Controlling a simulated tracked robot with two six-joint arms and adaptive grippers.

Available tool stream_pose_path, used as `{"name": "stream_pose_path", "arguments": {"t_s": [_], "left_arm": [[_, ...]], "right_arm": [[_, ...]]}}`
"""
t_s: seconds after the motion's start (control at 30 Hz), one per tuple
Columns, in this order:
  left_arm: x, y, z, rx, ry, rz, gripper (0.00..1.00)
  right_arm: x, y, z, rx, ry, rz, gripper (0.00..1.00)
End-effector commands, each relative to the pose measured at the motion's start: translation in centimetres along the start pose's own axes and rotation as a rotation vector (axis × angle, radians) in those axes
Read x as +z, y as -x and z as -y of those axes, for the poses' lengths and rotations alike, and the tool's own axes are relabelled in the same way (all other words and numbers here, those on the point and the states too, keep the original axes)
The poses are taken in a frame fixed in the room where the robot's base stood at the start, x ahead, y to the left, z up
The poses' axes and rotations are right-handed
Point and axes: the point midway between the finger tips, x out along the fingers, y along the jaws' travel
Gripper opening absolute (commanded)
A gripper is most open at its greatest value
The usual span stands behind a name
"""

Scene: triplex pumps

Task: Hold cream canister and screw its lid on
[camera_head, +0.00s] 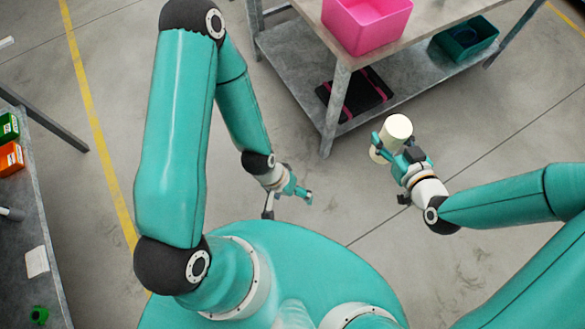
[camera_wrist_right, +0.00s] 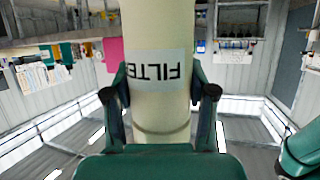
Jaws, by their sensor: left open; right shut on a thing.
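The cream canister (camera_head: 397,128) is held in the air by my right gripper (camera_head: 390,152), right of centre in the head view. In the right wrist view the canister (camera_wrist_right: 160,40) stands between the two fingers (camera_wrist_right: 160,94), which press on its sides. Its white label shows part of the word FILTER, upside down. My left gripper (camera_head: 289,202) is open and empty, left of the canister and well apart from it. I cannot make out a lid for certain in either view.
A metal bench (camera_head: 303,60) at the top carries a pink bin (camera_head: 366,27); its lower shelf holds a dark teal bin (camera_head: 466,42) and a black flat case (camera_head: 358,95). A left bench (camera_head: 28,200) holds orange and green boxes and a small green part (camera_head: 38,314). Open floor lies between.

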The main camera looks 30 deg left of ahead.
Motion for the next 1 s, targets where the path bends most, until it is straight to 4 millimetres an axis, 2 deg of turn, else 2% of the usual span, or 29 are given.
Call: {"name": "stream_pose_path", "arguments": {"t_s": [0.13, 0.23, 0.37, 0.5, 0.63, 0.77, 1.0], "left_arm": [[-0.1, 0.0, 0.0, 0.0, 0.001, -0.001, 0.89], [-0.1, 0.0, 0.0, 0.0, 0.002, -0.001, 0.89], [-0.1, 0.0, 0.0, 0.0, 0.002, -0.001, 0.89], [-0.1, 0.0, 0.0, 0.0, 0.002, -0.001, 0.89], [-0.1, 0.0, 0.0, 0.0, 0.003, -0.001, 0.89], [-0.1, 0.0, 0.0, 0.0, 0.003, -0.001, 0.89], [-0.1, 0.0, 0.0, 0.0, 0.003, 0.0, 0.87]], "right_arm": [[-0.1, 0.0, -0.2, 0.009, -0.002, -0.003, 0.0], [-0.4, 0.3, -1.6, 0.063, -0.023, -0.002, 0.0], [-1.0, 1.4, -5.7, 0.222, -0.088, -0.003, 0.0], [-1.4, 3.7, -10.7, 0.433, -0.176, -0.003, 0.0], [-1.3, 5.8, -13.8, 0.58, -0.238, -0.003, 0.0], [-1.2, 6.8, -15.1, 0.643, -0.266, -0.001, 0.0], [-1.2, 6.9, -15.2, 0.648, -0.269, -0.001, 0.0]]}}
